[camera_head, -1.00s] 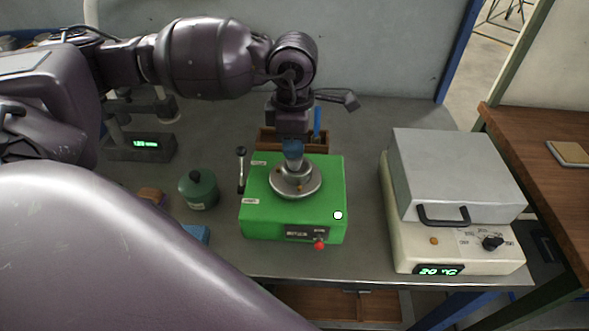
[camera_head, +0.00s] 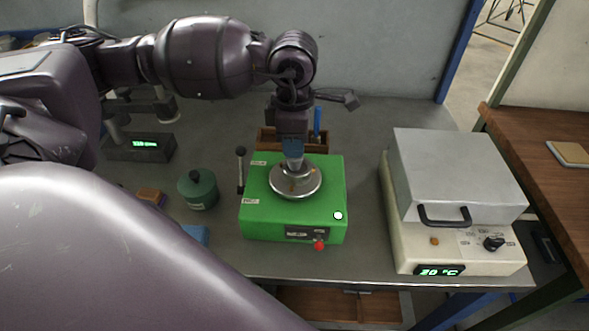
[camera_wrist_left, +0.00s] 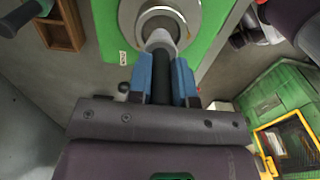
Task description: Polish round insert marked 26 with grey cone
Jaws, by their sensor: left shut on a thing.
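A green machine (camera_head: 330,180) stands on the grey bench with a round metal disk (camera_head: 282,193) on top. My left gripper (camera_head: 293,153) points down over this disk. Its blue fingers, also in the left wrist view (camera_wrist_left: 162,72), are shut on a grey cone (camera_wrist_left: 159,39). The cone's lower end (camera_head: 293,164) is at the middle of the disk; I cannot tell whether it touches. No insert or number 26 can be made out there, as the cone and fingers cover the centre. My right gripper is out of view.
A black-knobbed lever (camera_head: 240,165) stands at the machine's left edge, and a red knob (camera_head: 319,245) is on its front. A green canister (camera_head: 198,190) stands to the left. A cream heater with a grey lid (camera_head: 455,165) stands right. A wooden box (camera_head: 265,138) is behind.

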